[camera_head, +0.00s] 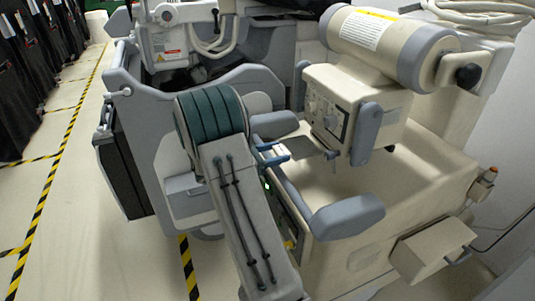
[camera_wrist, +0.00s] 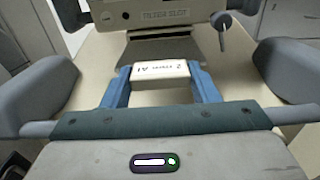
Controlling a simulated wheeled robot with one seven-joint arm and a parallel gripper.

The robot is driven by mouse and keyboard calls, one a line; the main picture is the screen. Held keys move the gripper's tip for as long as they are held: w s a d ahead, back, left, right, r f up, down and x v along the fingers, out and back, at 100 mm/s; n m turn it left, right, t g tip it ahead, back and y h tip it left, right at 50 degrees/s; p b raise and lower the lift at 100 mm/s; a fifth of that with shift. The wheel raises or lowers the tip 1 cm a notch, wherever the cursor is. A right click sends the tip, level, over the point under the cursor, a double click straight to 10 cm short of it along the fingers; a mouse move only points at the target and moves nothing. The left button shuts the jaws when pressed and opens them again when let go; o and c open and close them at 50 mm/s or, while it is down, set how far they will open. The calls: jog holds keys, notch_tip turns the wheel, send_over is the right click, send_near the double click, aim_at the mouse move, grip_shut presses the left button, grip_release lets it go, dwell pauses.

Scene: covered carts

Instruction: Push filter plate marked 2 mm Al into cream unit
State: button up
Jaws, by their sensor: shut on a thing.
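The filter plate (camera_wrist: 160,71) has a white handle block marked "2 mm Al", seen in the wrist view. A flat grey sheet extends from it toward the cream unit. My gripper (camera_wrist: 161,76) has its blue fingers shut on both sides of the handle. The cream unit (camera_wrist: 160,18) has a face labelled "FILTER SLOT" just ahead of the sheet. In the head view the cream unit (camera_head: 318,88) stands right of my gripper (camera_head: 277,153). I cannot tell whether the sheet's far edge is inside the slot.
Grey padded handles (camera_head: 367,134) flank the cream unit, and a large cream cylinder (camera_head: 385,45) sits above it. A grey rounded arm (camera_head: 345,216) lies below right of my gripper. A cream cart body (camera_head: 420,170) spreads beneath. Yellow-black tape (camera_head: 58,155) marks the floor left.

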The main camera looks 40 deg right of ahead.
aim_at(301, 146)
jog(key=shift+s+d, duration=0.1)
jog(key=shift+d, duration=0.35)
jog(key=shift+p, duration=0.75)
dwell(1.3)
jog(key=shift+p+x, duration=0.3)
jog(key=shift+x, duration=4.55)
jog(key=o, duration=1.1)
jog(key=shift+a, duration=0.1)
jog(key=v, duration=1.3)
jog(key=shift+a+r+p, duration=0.1)
jog(key=shift+a+p, duration=0.25)
jog(key=shift+p, duration=0.05)
